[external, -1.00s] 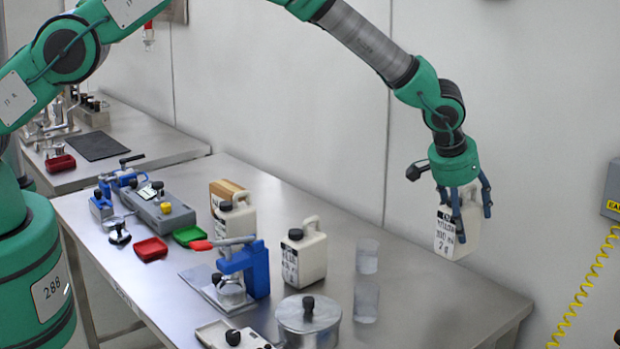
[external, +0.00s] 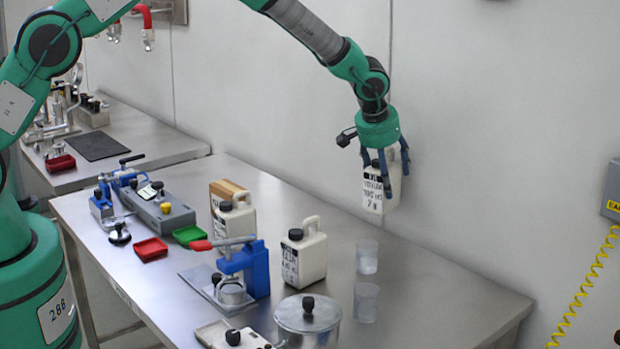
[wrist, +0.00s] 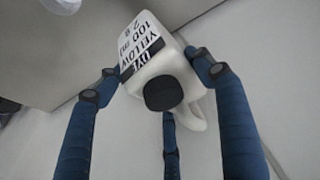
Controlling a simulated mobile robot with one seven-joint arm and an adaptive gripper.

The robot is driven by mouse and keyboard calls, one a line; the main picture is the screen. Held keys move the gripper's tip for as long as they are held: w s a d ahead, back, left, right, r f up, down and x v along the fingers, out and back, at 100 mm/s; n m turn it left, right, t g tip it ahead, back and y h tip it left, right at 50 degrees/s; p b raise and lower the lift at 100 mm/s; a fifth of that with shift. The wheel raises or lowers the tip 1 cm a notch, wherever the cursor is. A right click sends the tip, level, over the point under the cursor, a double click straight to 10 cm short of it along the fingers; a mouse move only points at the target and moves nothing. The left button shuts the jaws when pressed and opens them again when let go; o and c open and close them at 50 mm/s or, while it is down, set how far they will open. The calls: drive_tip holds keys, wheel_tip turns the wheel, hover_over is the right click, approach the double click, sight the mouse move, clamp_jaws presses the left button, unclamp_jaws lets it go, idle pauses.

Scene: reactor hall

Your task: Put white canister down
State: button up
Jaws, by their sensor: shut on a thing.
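My gripper (external: 384,160) is shut on a white canister (external: 376,197) with a black cap and a black-and-white label. It holds the canister upright above the far side of the steel table, clear of the surface. In the wrist view the blue fingers surround the canister (wrist: 174,68), and its label reads dye yellow 100 ml. Two similar white canisters stand on the table: one near the middle (external: 311,262), one further left (external: 240,225) beside a tan-and-white box.
Two clear beakers (external: 366,262) (external: 366,303) stand right of the middle canister. A blue press (external: 258,270), a metal pot (external: 308,326), and red (external: 150,249) and green (external: 194,235) trays occupy the left and front. The table's right end (external: 450,300) is bare.

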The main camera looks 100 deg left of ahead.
drive_tip(key=s+a+n+g+b, duration=0.1)
drive_tip(key=s+a+n+b, duration=0.1)
drive_tip(key=s+a, duration=1.2)
drive_tip(key=s+a+n+g+b, duration=0.1)
drive_tip(key=s+a+n+b, duration=0.2)
drive_tip(key=s+a, duration=1.1)
drive_tip(key=s+n, duration=0.1)
drive_tip(key=s, duration=0.6)
drive_tip(key=shift+s+a+r+y, duration=0.15)
drive_tip(key=shift+s+a+y, duration=0.15)
drive_tip(key=shift+y, duration=0.1)
wheel_tip(320, 180, down, 6)
drive_tip(key=shift+b, duration=0.3)
drive_tip(key=shift+f, duration=0.2)
drive_tip(key=shift+f, duration=1.85)
drive_tip(key=shift+f, duration=0.15)
